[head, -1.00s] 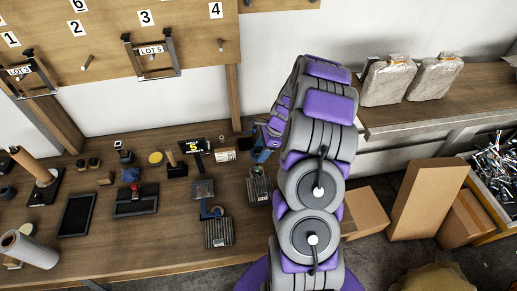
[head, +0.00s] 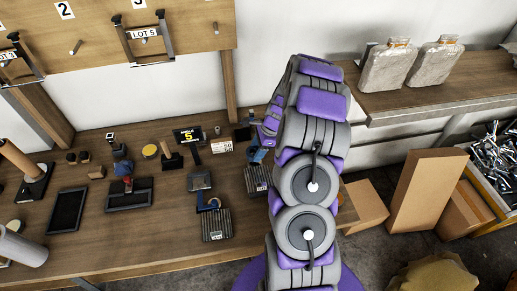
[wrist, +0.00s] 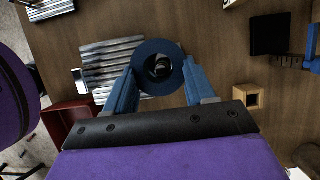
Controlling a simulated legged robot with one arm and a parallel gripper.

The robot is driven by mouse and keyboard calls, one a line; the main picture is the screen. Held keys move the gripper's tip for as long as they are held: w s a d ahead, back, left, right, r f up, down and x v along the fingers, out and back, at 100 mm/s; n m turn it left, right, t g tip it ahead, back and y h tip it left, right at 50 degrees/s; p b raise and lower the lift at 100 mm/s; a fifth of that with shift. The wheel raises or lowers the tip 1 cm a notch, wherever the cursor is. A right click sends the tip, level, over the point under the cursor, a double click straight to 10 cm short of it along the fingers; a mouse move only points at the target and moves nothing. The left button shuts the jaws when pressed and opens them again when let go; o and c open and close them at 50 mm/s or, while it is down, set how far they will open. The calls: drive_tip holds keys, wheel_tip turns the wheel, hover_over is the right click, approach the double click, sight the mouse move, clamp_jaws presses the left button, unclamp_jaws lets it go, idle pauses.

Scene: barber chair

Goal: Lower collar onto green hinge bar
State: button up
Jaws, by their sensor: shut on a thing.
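My gripper (wrist: 158,90) has blue fingers shut on a dark blue ring-shaped collar (wrist: 139,63) in the wrist view. The collar's round hole faces the camera, and a small grey part shows through it. The collar is above the bench, next to and partly over a ribbed metal block (wrist: 98,62); I cannot tell the height gap. In the head view my gripper (head: 258,154) is small and mostly hidden behind my purple and grey arm. I cannot make out a green hinge bar in either view.
The bench (head: 120,245) holds a second ribbed block (head: 216,225), a black tray (head: 68,210) and a "5" sign (head: 188,135). In the wrist view, a red box (wrist: 67,121) and a small wooden box (wrist: 248,96) stand near the gripper. Cardboard boxes (head: 425,195) stand right.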

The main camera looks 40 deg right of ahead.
drive_tip(key=shift+d+f+b, duration=0.25)
drive_tip(key=shift+d+f, duration=0.05)
drive_tip(key=shift+f, duration=0.55)
drive_tip(key=shift+d+f+b, duration=0.2)
drive_tip(key=shift+d+f, duration=0.05)
drive_tip(key=shift+f, duration=0.55)
drive_tip(key=shift+a+f, duration=0.25)
drive_tip(key=shift+a, duration=0.2)
drive_tip(key=shift+d, duration=0.25)
drive_tip(key=o, duration=1.1)
drive_tip(key=shift+a, duration=0.15)
